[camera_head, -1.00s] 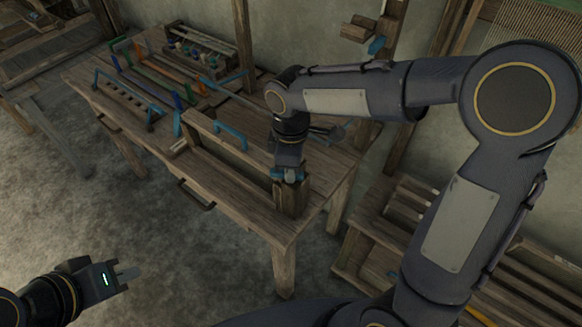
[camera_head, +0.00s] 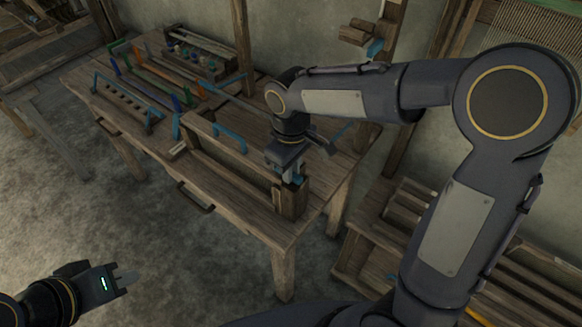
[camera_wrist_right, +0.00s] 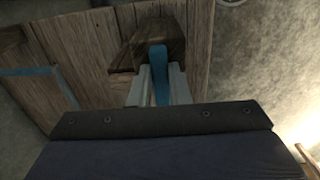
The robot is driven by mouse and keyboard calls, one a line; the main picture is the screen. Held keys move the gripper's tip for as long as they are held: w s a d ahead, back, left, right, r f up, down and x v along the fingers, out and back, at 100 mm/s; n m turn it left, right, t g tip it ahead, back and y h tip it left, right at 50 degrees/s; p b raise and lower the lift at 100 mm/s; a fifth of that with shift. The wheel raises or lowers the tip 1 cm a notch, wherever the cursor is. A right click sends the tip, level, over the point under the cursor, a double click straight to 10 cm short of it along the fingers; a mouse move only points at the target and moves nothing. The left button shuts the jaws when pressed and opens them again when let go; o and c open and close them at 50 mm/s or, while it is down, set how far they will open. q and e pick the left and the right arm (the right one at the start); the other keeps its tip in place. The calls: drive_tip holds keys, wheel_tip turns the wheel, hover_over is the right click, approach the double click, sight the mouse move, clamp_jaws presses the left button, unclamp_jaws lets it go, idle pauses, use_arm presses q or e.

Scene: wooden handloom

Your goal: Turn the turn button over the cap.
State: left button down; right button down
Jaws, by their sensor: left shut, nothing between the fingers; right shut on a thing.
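My right gripper (camera_head: 291,178) is shut on a blue piece (camera_wrist_right: 159,72), which looks like the turn button. It is at the top of a wooden end post (camera_head: 289,203) at the near right corner of the bench. In the right wrist view the blue piece stands between the two grey fingers, in front of the wooden block (camera_wrist_right: 126,52). A long wooden bar with a blue handle (camera_head: 230,137) runs left from the post and may be the cap. Whether the blue piece lies over it is hidden by my gripper. My left gripper (camera_head: 127,279) is shut and empty, low at left.
The wooden bench (camera_head: 225,192) carries several coloured pieces and a rack (camera_head: 195,52) toward the back. A dark handle (camera_head: 196,197) sticks out at its front. A slatted wooden bench (camera_head: 400,225) stands at right. The floor at left is clear.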

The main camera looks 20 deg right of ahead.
idle(0.3)
drive_tip(key=c, duration=1.4)
unclamp_jaws()
drive_tip(key=shift+o, duration=0.2)
wheel_tip(320, 180, up, 8)
drive_tip(key=shift+f, duration=0.1)
drive_tip(key=s+d+f+m+t+y, duration=0.1)
drive_tip(key=s+d+m, duration=0.3)
drive_tip(key=s, duration=0.5)
drive_tip(key=s+d+f+m+t+y, duration=0.1)
drive_tip(key=s+d+m+t, duration=0.3)
drive_tip(key=s, duration=0.5)
drive_tip(key=shift+s+d+f+m+t+y, duration=0.25)
drive_tip(key=shift+f+m+y, duration=0.2)
drive_tip(key=shift+y, duration=0.45)
